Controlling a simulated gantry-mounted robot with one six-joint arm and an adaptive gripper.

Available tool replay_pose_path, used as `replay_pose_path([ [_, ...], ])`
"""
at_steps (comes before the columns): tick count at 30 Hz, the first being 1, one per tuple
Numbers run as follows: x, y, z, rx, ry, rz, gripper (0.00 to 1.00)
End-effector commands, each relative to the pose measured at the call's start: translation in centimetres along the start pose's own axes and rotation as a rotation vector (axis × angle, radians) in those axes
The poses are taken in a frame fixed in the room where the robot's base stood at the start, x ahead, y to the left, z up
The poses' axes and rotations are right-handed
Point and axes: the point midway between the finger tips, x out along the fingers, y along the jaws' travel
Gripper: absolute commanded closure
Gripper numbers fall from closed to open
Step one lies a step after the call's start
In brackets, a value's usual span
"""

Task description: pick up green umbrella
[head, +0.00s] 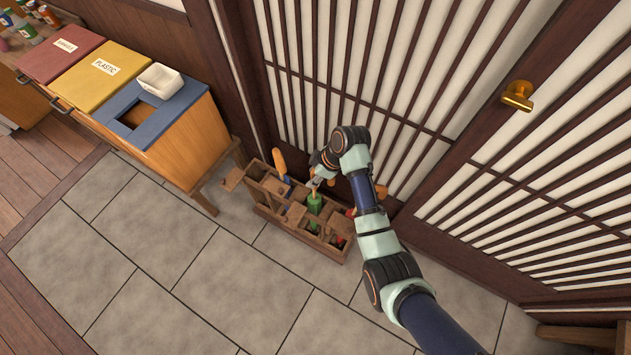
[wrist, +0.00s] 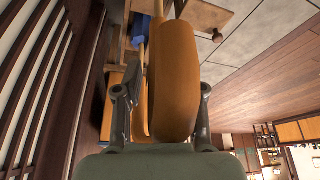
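The green umbrella (head: 315,204) stands in a middle compartment of the wooden umbrella stand (head: 268,212) in the head view. My gripper (head: 318,181) is just above its top, and the arm partly hides the handle. In the wrist view a large orange-brown handle (wrist: 173,85) lies between the two fingers of my gripper (wrist: 163,95), which stand apart. The left finger looks clear of the handle; contact on the right cannot be told. The green cloth does not show in the wrist view.
A blue umbrella with an orange handle (head: 280,161) stands left in the same rack. Red items (head: 340,241) sit at its right end. The slatted door (head: 400,100) is close behind. A waste-bin cabinet (head: 185,140) stands left. The tiled floor (head: 160,260) in front is clear.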

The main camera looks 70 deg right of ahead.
Motion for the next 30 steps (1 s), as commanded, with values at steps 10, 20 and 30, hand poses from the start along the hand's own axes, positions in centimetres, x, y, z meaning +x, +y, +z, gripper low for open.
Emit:
replay_pose_path([
  [10, 0.0, 0.0, 0.0, 0.000, 0.000, 0.000, 1.00],
  [20, -0.1, 0.1, -0.1, -0.001, 0.001, 0.002, 1.00],
  [30, -6.5, 0.2, -2.8, -0.002, 0.003, 0.005, 1.00],
])
